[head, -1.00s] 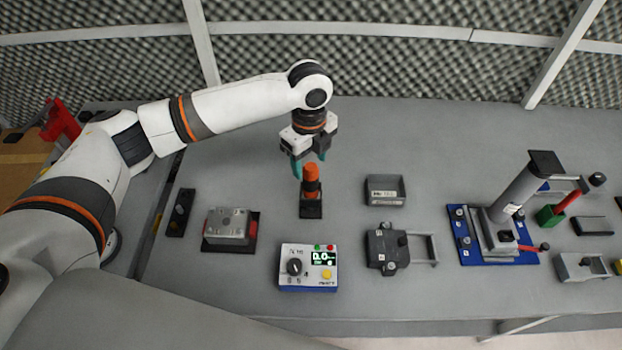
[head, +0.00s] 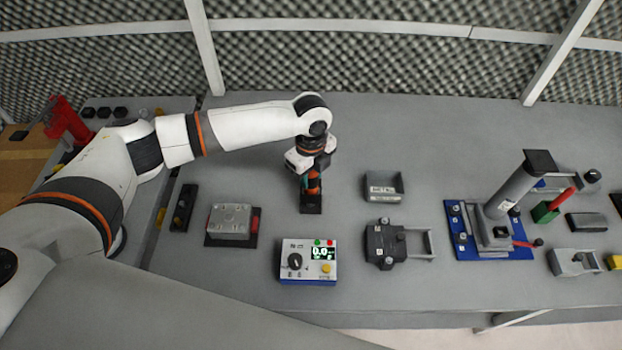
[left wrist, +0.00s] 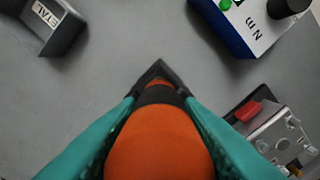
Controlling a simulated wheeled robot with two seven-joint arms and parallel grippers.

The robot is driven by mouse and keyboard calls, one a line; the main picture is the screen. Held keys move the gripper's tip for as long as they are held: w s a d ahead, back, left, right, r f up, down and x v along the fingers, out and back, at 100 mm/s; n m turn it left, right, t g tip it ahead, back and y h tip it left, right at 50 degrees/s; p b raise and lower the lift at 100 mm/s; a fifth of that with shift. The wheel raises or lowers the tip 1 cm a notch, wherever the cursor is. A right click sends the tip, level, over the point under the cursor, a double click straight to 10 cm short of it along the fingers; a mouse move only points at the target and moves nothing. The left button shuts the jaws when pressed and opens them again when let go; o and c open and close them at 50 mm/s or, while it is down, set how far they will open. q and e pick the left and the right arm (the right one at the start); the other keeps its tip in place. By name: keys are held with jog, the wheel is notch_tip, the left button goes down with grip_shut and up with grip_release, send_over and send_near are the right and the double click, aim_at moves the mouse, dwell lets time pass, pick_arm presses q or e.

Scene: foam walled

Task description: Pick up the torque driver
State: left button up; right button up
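The torque driver, with an orange grip and a black collar, stands upright in a dark holder (head: 311,206). In the head view only part of its orange body (head: 314,186) shows below my left gripper (head: 309,181). In the left wrist view the orange grip (left wrist: 160,142) fills the space between the teal fingers of my left gripper (left wrist: 159,103). Both fingers lie against its sides with no visible gap. The driver's lower end is hidden in the holder. My right gripper is in neither view.
A controller box with a display (head: 308,262) stands in front of the holder. A grey block on a dark plate (head: 232,222) is to its left, an open grey bin (head: 384,187) to its right. A blue-based press (head: 490,232) stands further right. The table behind is clear.

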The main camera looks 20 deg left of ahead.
pick_arm(q)
jog(key=c, duration=0.5)
jog(key=shift+r, duration=0.2)
notch_tip(320, 180, up, 9)
jog(key=shift+r+b, duration=0.2)
jog(key=shift+b, duration=0.85)
jog(key=shift+r+p, duration=0.45)
jog(key=shift+r, duration=0.2)
notch_tip(320, 180, up, 8)
jog(key=p, duration=0.9)
jog(key=shift+p, duration=0.4)
